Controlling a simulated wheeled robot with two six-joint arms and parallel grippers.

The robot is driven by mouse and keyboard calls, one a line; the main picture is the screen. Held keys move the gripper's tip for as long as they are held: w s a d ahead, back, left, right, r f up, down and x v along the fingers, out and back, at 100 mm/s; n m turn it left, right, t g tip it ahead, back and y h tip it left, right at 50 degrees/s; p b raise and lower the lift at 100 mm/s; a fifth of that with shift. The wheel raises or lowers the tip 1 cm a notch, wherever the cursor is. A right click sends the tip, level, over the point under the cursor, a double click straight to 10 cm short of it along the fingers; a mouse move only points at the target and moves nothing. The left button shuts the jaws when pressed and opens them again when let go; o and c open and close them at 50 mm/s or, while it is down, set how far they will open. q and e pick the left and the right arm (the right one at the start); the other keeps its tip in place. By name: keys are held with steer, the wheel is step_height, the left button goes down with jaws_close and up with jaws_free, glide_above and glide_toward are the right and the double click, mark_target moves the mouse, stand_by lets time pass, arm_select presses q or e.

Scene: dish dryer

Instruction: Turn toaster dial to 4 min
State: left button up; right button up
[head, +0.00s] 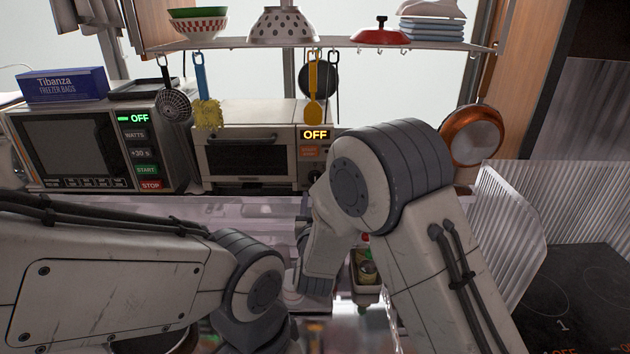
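The toaster (248,152) is a pale counter-top oven with a dark glass door, standing at the back of the counter. Its display (314,134) reads OFF in orange. A control panel (308,160) runs down its right side, and my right arm partly covers the lower part, so I cannot make out the dial's setting. My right arm bends in front of the toaster's right side, and its gripper is hidden from this view. My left arm reaches in low from the left, below the toaster, and its gripper does not show.
A microwave (95,140) with a green OFF display stands left of the toaster, with a blue freezer bag box (62,85) on it. Utensils, including a yellow spatula (313,95), hang from the shelf (340,44) above. A ribbed panel (508,215) and dark cooktop (580,290) lie right.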

mark_target(315, 177)
steer(key=w+p, duration=0.3)
steer(key=w, duration=0.5)
steer(key=shift+w+r, duration=0.15)
steer(key=shift+w, duration=0.65)
jaws_close()
